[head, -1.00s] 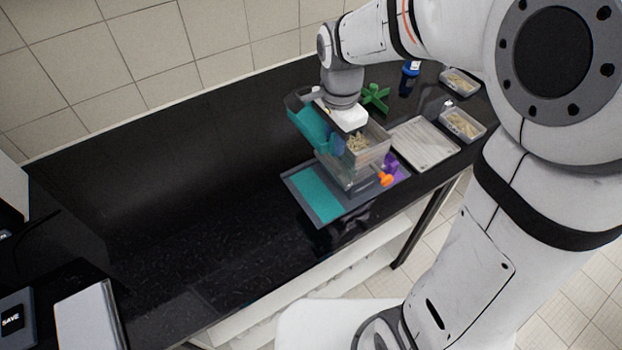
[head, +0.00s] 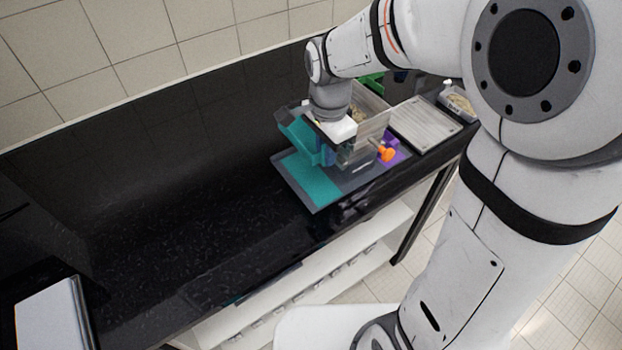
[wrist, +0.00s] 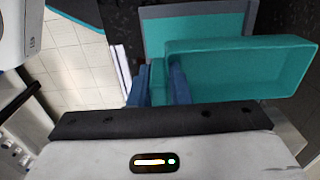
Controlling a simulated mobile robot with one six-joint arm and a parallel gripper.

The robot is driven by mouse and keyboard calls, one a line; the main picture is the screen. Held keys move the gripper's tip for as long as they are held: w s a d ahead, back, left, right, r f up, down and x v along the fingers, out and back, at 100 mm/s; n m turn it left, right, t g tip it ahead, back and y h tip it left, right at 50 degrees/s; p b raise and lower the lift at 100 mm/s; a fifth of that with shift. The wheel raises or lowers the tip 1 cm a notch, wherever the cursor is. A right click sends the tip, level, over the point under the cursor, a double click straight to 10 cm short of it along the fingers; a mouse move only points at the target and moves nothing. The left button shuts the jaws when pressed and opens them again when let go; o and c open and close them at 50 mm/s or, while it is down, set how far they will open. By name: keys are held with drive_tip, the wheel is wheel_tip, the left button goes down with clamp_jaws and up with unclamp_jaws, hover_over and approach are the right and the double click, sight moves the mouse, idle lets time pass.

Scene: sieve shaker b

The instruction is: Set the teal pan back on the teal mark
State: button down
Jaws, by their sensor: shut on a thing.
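The teal pan (head: 300,138) is an open tray held by my gripper (head: 325,152) above the grey mat, left of the clear stacked box. In the wrist view the pan (wrist: 240,65) extends to the right from my blue fingers (wrist: 160,88), which are shut on its near left end. The teal mark (head: 312,182) is a flat rectangle on the left part of the grey mat. In the wrist view the mark (wrist: 195,28) shows beyond the pan, partly covered by it. The pan appears raised; the exact gap cannot be told.
The clear box (head: 366,135) stands on the grey mat (head: 318,208), with an orange knob (head: 387,154) and a purple patch (head: 400,153) beside it. A pale tray (head: 425,122) lies to the right, and a green object (head: 371,82) behind.

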wheel_tip(320, 180, down, 9)
drive_tip(key=shift+r+p, duration=0.1)
drive_tip(key=shift+p, duration=0.25)
drive_tip(key=shift+s, duration=0.1)
drive_tip(key=shift+f+b, duration=0.55)
drive_tip(key=shift+f, duration=0.1)
drive_tip(key=c, duration=1.4)
unclamp_jaws()
drive_tip(key=shift+o, duration=0.2)
drive_tip(key=shift+r, duration=0.1)
